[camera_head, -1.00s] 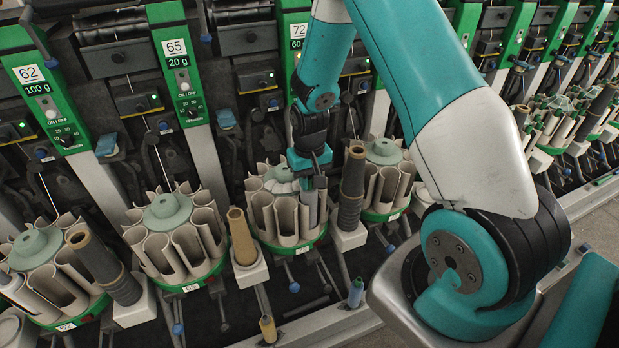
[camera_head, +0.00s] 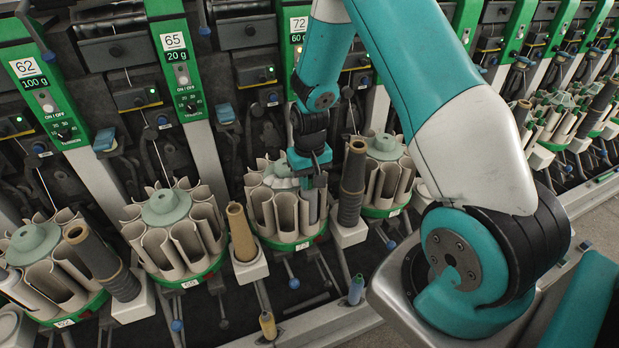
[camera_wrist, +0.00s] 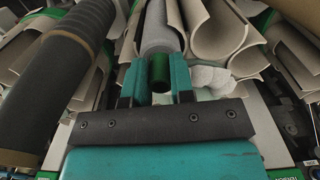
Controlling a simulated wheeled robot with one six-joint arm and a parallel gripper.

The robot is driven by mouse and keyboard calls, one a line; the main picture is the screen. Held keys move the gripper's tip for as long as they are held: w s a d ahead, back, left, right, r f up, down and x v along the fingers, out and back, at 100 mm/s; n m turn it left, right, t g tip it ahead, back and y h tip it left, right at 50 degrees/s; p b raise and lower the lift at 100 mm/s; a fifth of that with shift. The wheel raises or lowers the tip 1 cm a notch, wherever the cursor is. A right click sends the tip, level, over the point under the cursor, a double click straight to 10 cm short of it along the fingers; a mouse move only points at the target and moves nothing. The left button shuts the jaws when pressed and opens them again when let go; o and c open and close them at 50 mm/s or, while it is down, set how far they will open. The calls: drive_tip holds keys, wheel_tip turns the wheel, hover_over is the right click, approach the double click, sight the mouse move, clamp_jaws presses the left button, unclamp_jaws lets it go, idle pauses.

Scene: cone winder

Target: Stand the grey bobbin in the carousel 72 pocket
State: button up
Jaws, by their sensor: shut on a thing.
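My gripper (camera_wrist: 159,82) points down over the right front of the carousel under the 72 panel. It is shut on the green end of the grey bobbin (camera_wrist: 160,32). In the head view the grey bobbin (camera_head: 313,207) hangs upright below my gripper (camera_head: 312,184), at the front right pocket of the 72 carousel (camera_head: 290,246). In the wrist view beige curved pocket walls flank the bobbin. Its far end is hidden, so I cannot tell whether it rests on the pocket floor.
A dark cone (camera_head: 352,185) on a white holder stands close right of my gripper; it fills the left of the wrist view (camera_wrist: 58,75). A tan cone (camera_head: 240,232) stands left of the 72 carousel. Neighbouring carousels (camera_head: 170,210) (camera_head: 385,150) stand on both sides.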

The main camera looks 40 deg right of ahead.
drive_tip(key=shift+f, duration=0.35)
drive_tip(key=o, duration=0.9)
wheel_tip(320, 180, up, 18)
drive_tip(key=b, duration=0.2)
drive_tip(key=shift+f, duration=0.25)
